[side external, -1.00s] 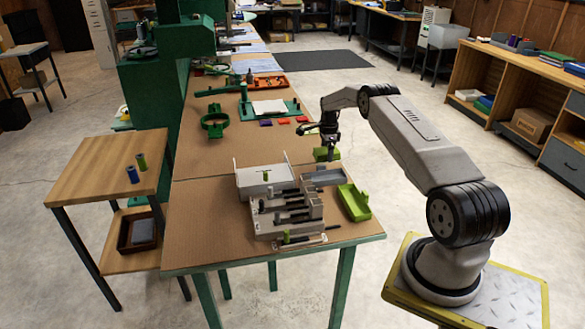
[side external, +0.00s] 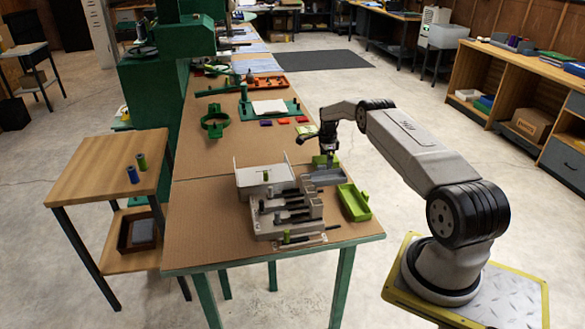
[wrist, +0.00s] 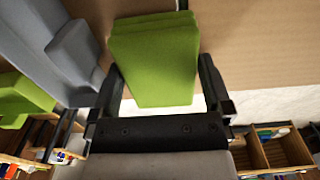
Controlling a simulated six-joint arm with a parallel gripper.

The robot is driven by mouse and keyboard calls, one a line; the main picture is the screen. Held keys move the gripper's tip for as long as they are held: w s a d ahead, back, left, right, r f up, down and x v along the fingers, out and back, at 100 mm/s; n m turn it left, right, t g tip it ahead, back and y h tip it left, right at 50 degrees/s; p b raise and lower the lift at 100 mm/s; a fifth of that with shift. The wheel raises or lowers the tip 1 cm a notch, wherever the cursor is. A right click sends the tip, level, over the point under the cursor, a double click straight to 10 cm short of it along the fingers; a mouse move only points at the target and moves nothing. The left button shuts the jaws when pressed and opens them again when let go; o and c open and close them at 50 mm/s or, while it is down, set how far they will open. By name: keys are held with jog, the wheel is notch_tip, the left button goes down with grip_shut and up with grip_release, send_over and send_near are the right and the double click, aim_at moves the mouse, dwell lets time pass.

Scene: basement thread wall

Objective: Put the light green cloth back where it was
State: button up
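The light green cloth (wrist: 155,60) is a folded, block-like pad. It fills the space between the two fingers of my gripper (wrist: 160,88) in the wrist view, with a fingertip against each side edge. In the side external view the cloth (side external: 325,160) sits just under my gripper (side external: 328,148), at the far end of a grey tray (side external: 326,177). My gripper points down and looks shut on the cloth. I cannot tell whether the cloth touches the table.
A green open bin (side external: 354,203) stands to the near right. A grey fixture with slots (side external: 285,215) and a light grey box (side external: 262,180) stand to the left. The brown tabletop (side external: 215,165) is clear farther left. The table's right edge is close.

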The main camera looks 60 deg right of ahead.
aim_at(326, 159)
jog(key=shift+r, duration=0.15)
notch_tip(326, 159, up, 12)
dwell(0.9)
dwell(0.5)
